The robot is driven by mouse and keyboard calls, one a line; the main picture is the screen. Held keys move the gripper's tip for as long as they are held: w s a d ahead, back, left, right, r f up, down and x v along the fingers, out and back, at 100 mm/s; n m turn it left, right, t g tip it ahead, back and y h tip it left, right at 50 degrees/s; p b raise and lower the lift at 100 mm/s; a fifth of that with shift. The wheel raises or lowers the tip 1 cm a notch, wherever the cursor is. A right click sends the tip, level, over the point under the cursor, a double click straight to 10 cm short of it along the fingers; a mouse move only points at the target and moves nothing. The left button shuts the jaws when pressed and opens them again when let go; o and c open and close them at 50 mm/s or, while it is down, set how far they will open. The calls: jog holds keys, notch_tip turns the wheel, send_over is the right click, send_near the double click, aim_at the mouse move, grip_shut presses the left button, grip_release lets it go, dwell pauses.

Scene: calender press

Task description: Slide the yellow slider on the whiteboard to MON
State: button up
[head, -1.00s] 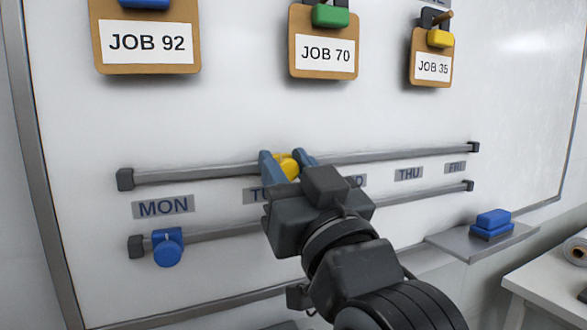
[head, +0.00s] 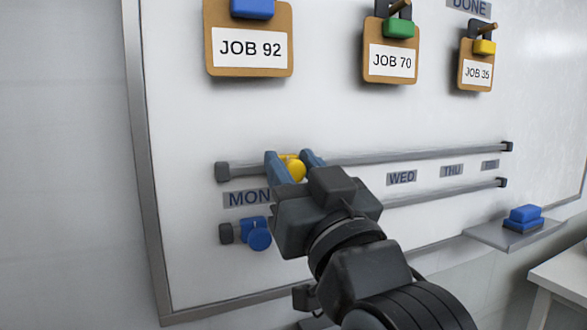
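The yellow slider (head: 295,169) sits on the upper rail (head: 400,157) of the whiteboard (head: 190,120). My gripper (head: 295,162) has its two blue fingers on either side of the slider's knob. The fingers appear closed on the knob, though part of it is hidden between them. The MON label (head: 249,198) is below the rail, just left of and below the slider; its right end is close to my gripper. The TUE label is hidden behind my gripper. The WED label (head: 401,178) shows to the right.
A blue slider (head: 258,235) is on the lower rail (head: 440,193), near its left end and close under my gripper. The upper rail's left end stop (head: 222,172) is left of the yellow slider. Job cards hang above. A tray (head: 515,235) holds a blue eraser (head: 524,217).

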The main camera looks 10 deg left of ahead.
jog(key=shift+o, duration=0.6)
jog(key=shift+s+d+f, duration=0.2)
jog(key=b+v, duration=0.2)
jog(key=v, duration=0.5)
jog(key=shift+s+r, duration=0.1)
